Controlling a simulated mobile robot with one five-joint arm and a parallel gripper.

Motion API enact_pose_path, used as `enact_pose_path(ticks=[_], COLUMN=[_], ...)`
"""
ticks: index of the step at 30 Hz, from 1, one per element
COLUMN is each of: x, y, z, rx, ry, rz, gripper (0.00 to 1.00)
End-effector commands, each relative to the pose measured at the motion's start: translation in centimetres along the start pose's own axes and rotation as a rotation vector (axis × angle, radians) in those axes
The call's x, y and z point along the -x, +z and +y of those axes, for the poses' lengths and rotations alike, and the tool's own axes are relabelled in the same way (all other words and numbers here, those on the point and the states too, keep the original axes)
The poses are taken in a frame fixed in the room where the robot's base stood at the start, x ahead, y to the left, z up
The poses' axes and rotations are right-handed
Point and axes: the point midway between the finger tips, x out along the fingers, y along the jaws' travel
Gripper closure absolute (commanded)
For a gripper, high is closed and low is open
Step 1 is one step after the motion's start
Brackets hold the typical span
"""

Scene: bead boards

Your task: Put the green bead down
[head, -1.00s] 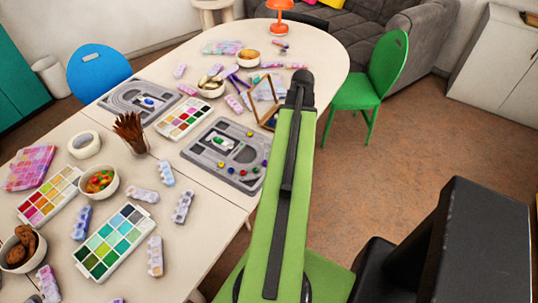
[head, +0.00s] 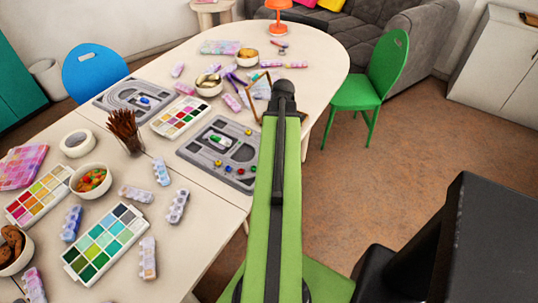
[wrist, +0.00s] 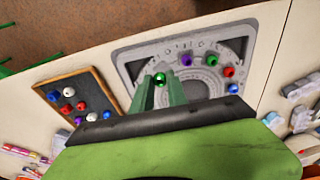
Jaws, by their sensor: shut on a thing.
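In the wrist view, my gripper (wrist: 159,83) has its two green fingers shut on the green bead (wrist: 159,77), which shows between the fingertips. Behind it lies the grey bead board (wrist: 129,60) with round grooves. I cannot tell how high the bead is above the board. A purple bead (wrist: 186,60), another green bead (wrist: 211,60), a red bead (wrist: 229,71) and a blue bead (wrist: 233,88) lie on the board's right part. In the head view, the grey board (head: 187,152) lies left of my arm, which hides my gripper there.
A dark wood-framed tray (wrist: 88,72) with several beads lies left of the board. In the head view, a second grey board (head: 104,100), paint palettes (head: 105,243), a bead bowl (head: 77,180) and a brush cup (head: 131,147) crowd the table. A green chair (head: 363,105) stands right.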

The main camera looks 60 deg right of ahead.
Motion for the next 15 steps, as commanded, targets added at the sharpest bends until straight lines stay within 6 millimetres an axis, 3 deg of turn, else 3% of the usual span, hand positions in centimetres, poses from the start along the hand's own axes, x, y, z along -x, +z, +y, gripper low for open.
enact_pose_path(ticks=[1, 9, 15], x=[-1.0, -1.5, -5.0], y=[-0.7, -1.4, -0.8], z=[-0.1, -0.3, -0.3], rx=[0.002, -0.002, -0.002], ry=[0.0, 0.0, 0.0], rz=[0.0, 0.0, 0.0], gripper=[1.0, 1.0, 1.0])
